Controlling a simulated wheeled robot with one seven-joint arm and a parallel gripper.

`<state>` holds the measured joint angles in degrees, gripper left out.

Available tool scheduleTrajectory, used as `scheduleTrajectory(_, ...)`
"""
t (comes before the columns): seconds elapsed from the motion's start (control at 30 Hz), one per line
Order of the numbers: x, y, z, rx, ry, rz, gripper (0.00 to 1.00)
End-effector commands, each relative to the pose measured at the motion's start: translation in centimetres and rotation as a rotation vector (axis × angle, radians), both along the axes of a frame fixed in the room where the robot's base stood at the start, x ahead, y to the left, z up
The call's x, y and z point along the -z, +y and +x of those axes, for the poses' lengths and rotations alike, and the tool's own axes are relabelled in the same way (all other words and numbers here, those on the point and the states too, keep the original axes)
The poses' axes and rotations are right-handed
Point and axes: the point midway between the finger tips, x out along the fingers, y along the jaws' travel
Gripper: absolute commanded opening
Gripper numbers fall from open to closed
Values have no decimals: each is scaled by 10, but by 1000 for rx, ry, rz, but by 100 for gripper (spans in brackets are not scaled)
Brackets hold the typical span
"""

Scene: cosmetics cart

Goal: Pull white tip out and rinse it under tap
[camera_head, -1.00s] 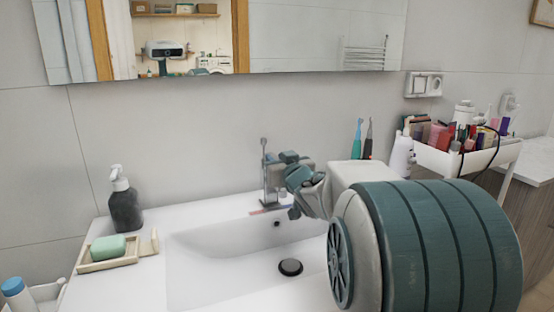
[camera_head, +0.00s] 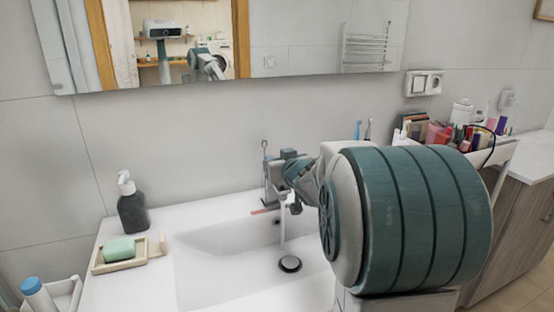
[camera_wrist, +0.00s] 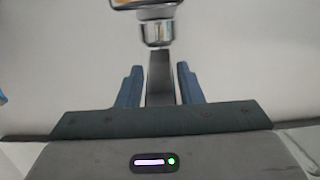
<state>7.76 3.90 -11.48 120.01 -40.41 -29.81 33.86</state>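The chrome tap (camera_head: 270,188) stands at the back of the white sink (camera_head: 205,272). A thin stream of water (camera_head: 283,225) falls from it towards the dark drain (camera_head: 290,264). My gripper (camera_head: 286,162) is at the top of the tap. In the wrist view my gripper's two blue fingers (camera_wrist: 159,82) stand apart, on either side of a dark grey bar, apparently the tap's lever (camera_wrist: 160,80), with gaps on both sides. Chrome parts of the tap (camera_wrist: 157,32) show beyond the fingertips. I cannot make out a white tip in any view.
A dark soap dispenser (camera_head: 132,208) and a green soap (camera_head: 119,250) on a tray (camera_head: 106,267) stand left of the sink. Toothbrushes (camera_head: 358,130) stand behind my arm. A cart (camera_head: 502,152) full of cosmetics is at the right. My arm covers the sink's right side.

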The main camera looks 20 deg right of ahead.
Motion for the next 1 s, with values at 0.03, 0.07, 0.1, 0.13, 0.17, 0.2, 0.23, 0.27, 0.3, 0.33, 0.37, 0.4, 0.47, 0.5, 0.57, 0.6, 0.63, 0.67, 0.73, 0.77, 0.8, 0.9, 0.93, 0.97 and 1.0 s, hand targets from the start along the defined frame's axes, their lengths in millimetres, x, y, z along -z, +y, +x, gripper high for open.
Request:
scheduleTrajectory(0.03, 0, 0, 0, 0, 0, 0, 45)
scheduleTrajectory(0.07, 0, 0, 0, 0, 0, 0, 45)
scheduleTrajectory(0.1, 0, 0, 0, 0, 0, 0, 45)
scheduleTrajectory(0.13, 0, 0, 0, 0, 0, 0, 45)
scheduleTrajectory(0.17, 0, 0, 0, 0, 0, 0, 45)
scheduleTrajectory(0.2, 0, 0, 0, -1, 0, 0, 45)
scheduleTrajectory(0.23, 0, 0, 0, -1, 0, 0, 45)
scheduleTrajectory(0.27, 0, 0, 0, -1, 0, 0, 45)
scheduleTrajectory(0.3, 0, 1, 0, -1, 0, 0, 45)
scheduleTrajectory(0.33, 0, 1, -1, -1, -1, 0, 45)
scheduleTrajectory(0.37, -1, 1, -2, -1, -1, 0, 45)
scheduleTrajectory(0.4, -2, 1, -4, -1, -1, 0, 45)
scheduleTrajectory(0.47, -3, 0, -9, -1, -2, 0, 45)
scheduleTrajectory(0.5, -4, 0, -14, -1, -2, 0, 45)
scheduleTrajectory(0.57, -6, 0, -23, 0, -3, 0, 45)
scheduleTrajectory(0.6, -7, 0, -30, 0, -2, 1, 45)
scheduleTrajectory(0.63, -9, 0, -36, 1, -3, 1, 45)
scheduleTrajectory(0.67, -10, 0, -41, 1, -3, 0, 45)
scheduleTrajectory(0.73, -12, 0, -55, 1, -3, 0, 45)
scheduleTrajectory(0.77, -13, 0, -61, 1, -3, 0, 45)
scheduleTrajectory(0.8, -14, 0, -68, 1, -2, 0, 45)
scheduleTrajectory(0.9, -18, 0, -87, 1, -2, 0, 45)
scheduleTrajectory(0.93, -19, 0, -92, 1, -2, 0, 45)
scheduleTrajectory(0.97, -20, 0, -97, 1, -2, 0, 45)
scheduleTrajectory(1.0, -21, 0, -103, 0, -2, 0, 45)
